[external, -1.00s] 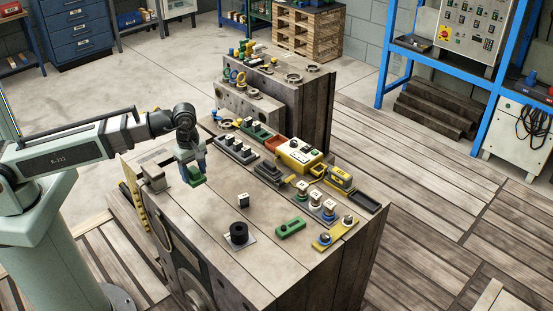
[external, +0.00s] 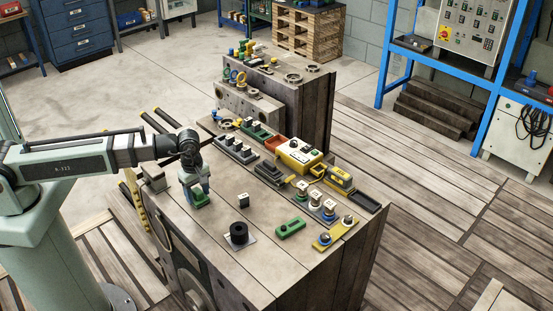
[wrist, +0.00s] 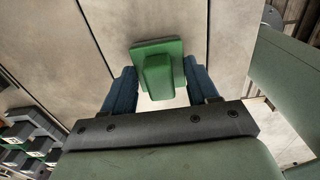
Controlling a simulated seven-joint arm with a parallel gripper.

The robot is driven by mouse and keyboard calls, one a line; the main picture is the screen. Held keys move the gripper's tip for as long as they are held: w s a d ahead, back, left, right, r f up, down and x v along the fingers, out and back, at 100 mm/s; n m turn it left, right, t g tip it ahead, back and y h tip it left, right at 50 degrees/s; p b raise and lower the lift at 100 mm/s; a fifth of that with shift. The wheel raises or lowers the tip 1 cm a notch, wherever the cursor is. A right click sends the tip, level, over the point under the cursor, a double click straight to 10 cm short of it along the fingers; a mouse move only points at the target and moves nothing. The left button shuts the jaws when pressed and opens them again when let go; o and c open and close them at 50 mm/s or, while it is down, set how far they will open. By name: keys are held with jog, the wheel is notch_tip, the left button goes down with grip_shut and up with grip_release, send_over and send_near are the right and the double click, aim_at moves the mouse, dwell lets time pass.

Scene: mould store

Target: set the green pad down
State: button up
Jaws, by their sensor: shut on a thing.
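My gripper (external: 197,192) has blue fingers and is low over the left part of the wooden worktop (external: 265,278). It is shut on the green pad (external: 201,203). In the wrist view, the green pad (wrist: 158,72) has a flat base and a raised block, which lies between the two fingers. The pad is at or just above the worktop; I cannot tell whether its underside touches.
A small dark block with a white top (external: 243,200) and a black cylinder (external: 239,233) on a plate stand to the right. A green piece (external: 290,228) lies farther right. A yellow box (external: 299,153) and several small parts fill the back. Worktop around the pad is bare.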

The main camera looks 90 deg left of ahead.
aim_at(197, 190)
jog(key=shift+f, duration=0.1)
jog(key=o, duration=1.1)
jog(key=shift+c, duration=0.2)
notch_tip(197, 190, up, 12)
dwell(0.3)
